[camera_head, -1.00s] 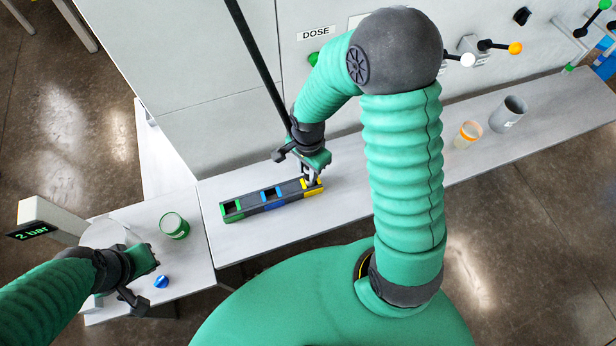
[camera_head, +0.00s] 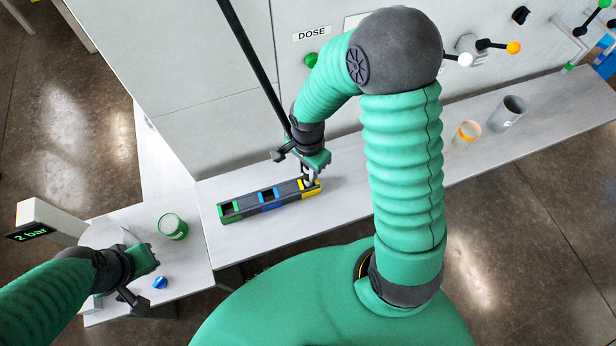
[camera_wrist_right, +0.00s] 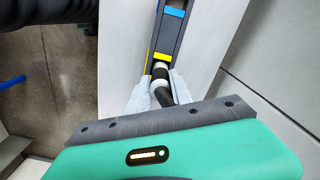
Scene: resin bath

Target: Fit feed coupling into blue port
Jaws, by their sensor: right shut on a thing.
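The dark port block (camera_head: 244,209) lies on the bench with a green, a blue and a yellow port in a row. The blue port (camera_head: 268,195) is in the middle and looks empty; its blue edge also shows in the right wrist view (camera_wrist_right: 173,12). My right gripper (camera_head: 309,176) points down at the yellow port (camera_head: 311,190). It is shut on the feed coupling (camera_wrist_right: 160,82), a white and black piece with a dark hose. I cannot tell whether the coupling sits in the yellow port or just above it. My left gripper (camera_head: 142,280) hangs over the left table; its jaws are unclear.
A green cup (camera_head: 173,227) and a small blue knob-like piece (camera_head: 160,283) stand on the left table by a "2 bar" display (camera_head: 32,232). An orange-rimmed cup (camera_head: 467,132) and a grey cup (camera_head: 508,112) stand on the bench at right.

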